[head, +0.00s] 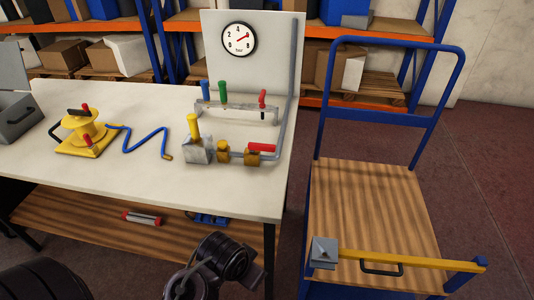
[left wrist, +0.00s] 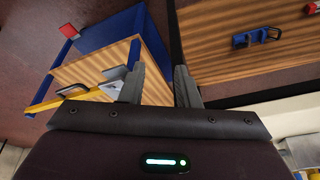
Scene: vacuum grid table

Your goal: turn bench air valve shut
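A brass valve (head: 253,159) sits on the pipe at the front right of the bench. Its red lever (head: 261,148) lies roughly level, along the pipe. No label shows which is the bench air valve. My left gripper (left wrist: 160,85) is open and empty in the left wrist view, its two fingers apart. The bench valves do not show in that view. In the head view a dark arm part of mine is low in front of the bench; no fingertips show there. My right gripper is not in view.
A yellow-handled metal block (head: 197,149) and blue and green (head: 223,92) handles stand near the valve. A gauge (head: 238,40) is on the back panel. A yellow device (head: 80,134) with a blue hose is at left. A blue cart (head: 370,200) stands right.

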